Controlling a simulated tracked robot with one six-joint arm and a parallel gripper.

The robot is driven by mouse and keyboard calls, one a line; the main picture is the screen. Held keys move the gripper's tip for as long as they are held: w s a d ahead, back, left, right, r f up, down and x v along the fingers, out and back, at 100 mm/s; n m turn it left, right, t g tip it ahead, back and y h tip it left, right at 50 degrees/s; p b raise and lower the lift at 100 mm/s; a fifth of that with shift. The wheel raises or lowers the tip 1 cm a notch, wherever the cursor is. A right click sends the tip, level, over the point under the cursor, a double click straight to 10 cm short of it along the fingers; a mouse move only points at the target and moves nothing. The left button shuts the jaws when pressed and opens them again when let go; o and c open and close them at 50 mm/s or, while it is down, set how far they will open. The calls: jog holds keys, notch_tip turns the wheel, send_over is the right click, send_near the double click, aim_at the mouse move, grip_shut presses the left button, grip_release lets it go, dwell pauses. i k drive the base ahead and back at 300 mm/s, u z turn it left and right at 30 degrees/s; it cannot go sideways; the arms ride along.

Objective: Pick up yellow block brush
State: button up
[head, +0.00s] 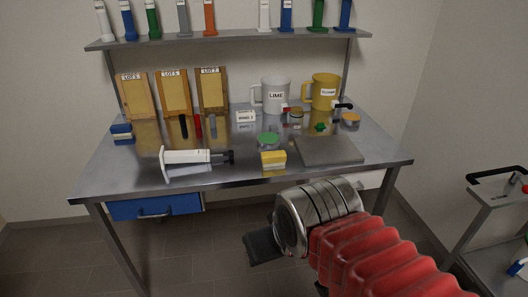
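The yellow block brush (273,157) sits near the front edge of the metal table, right of the table's middle, with a paler band along its underside. My gripper (258,246) is below and in front of the table edge, pointing left and apart from the brush. Only a dark end part of it shows past the metal wrist, so I cannot tell whether it is open or shut. Nothing is seen in it.
A white syringe-like tool (188,157) lies left of the brush, a green-lidded jar (268,139) stands behind it, and a grey plate (328,150) lies to the right. A blue block brush (121,131) sits at far left. A shelf (230,40) hangs over the back.

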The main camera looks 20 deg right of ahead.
aim_at(273, 158)
jog(key=u, duration=0.1)
jog(key=i, duration=1.2)
jog(key=u, duration=0.05)
